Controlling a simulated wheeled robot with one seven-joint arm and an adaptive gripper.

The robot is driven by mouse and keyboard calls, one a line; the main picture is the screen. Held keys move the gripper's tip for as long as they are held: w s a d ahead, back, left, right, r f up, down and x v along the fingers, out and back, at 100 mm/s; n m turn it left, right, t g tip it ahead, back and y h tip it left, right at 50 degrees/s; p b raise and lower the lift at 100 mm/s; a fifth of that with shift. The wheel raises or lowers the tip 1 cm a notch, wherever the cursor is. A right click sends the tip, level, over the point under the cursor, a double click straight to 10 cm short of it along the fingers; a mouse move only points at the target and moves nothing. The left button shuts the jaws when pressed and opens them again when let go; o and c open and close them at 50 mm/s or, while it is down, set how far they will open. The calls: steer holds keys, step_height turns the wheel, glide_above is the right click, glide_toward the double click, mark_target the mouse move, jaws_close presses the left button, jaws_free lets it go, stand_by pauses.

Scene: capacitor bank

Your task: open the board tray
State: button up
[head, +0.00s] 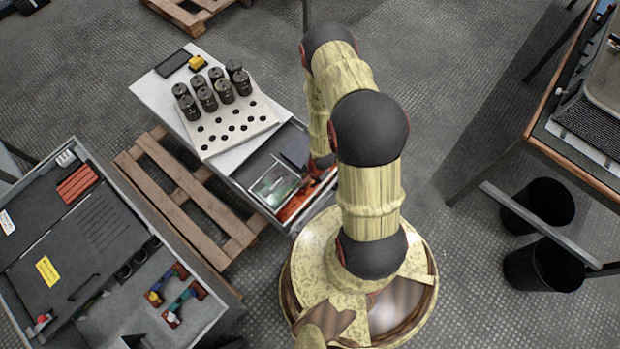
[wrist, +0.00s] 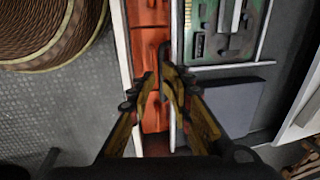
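The board tray (head: 259,168) is a grey drawer, pulled out from under the white bench top. A green circuit board (head: 275,185) lies in it and also shows in the wrist view (wrist: 225,35). The tray's front is orange-red (head: 300,203). In the wrist view, this orange front (wrist: 150,15) carries a dark bar handle (wrist: 163,52). My gripper (wrist: 162,76) is at this handle, its fingertips close together with the bar between them; it looks shut on it. In the head view, my arm hides the gripper and handle.
Black capacitors stand in a holed white rack (head: 240,133) on the bench top. A wooden pallet (head: 185,195) and an open grey case (head: 70,230) are on the left. Black bins (head: 545,265) and a workbench (head: 580,165) are on the right. Floor between is clear.

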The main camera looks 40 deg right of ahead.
steer(key=shift+o, duration=0.5)
step_height(320, 180, up, 12)
steer(key=s, duration=0.2)
steer(key=shift+s+d, duration=0.15)
steer(key=shift+f, duration=0.1)
stand_by(0.4)
